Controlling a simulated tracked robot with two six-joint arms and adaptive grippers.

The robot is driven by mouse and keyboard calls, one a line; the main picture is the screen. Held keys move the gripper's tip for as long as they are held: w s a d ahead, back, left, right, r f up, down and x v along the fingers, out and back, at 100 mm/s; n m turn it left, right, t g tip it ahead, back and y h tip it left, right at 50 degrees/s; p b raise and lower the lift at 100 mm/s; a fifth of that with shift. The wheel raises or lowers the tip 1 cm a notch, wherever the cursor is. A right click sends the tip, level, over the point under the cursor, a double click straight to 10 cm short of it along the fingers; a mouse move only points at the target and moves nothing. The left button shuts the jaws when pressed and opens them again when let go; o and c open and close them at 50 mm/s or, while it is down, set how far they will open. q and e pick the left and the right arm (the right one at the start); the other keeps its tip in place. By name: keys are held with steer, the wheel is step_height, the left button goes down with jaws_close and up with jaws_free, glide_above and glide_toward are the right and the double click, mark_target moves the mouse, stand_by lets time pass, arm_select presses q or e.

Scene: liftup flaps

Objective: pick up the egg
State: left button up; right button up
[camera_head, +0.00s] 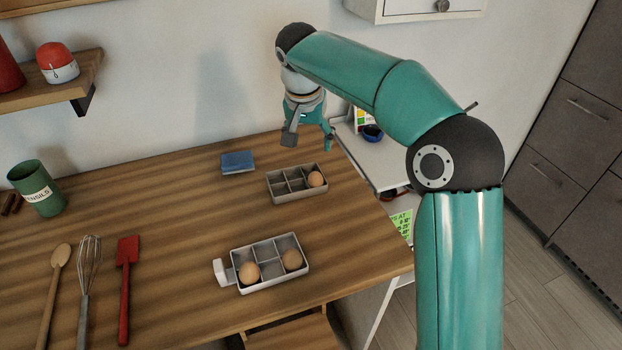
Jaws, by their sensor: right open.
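A brown egg (316,179) sits in the right end of the grey divided tray (297,198) at the back right of the table. Two more eggs, one on the left (248,272) and one on the right (292,260), sit in the front row of the white divided tray (272,285) nearer the front edge. My right gripper (309,142) is open and empty, pointing down above and behind the grey tray, apart from it. My left gripper is not in view.
A blue block (237,162) lies left of the grey tray. A wooden spoon (54,290), whisk (86,270), red spatula (126,270) and green utensil cup (36,188) are at the left. A white shelf unit (372,160) stands beyond the right edge. The table's middle is clear.

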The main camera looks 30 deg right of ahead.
glide_toward(315, 173)
steer(key=x, duration=0.5)
steer(key=shift+w+a, duration=0.15)
steer(key=shift+a, duration=0.2)
steer(key=shift+s+d+p+x, duration=0.1)
steer(key=shift+d+p+x, duration=0.1)
steer(key=shift+x, duration=1.15)
steer(key=shift+s+d+p+x, duration=0.15)
steer(key=shift+p+x, duration=0.05)
steer(key=shift+x, duration=1.15)
steer(key=c, duration=0.9)
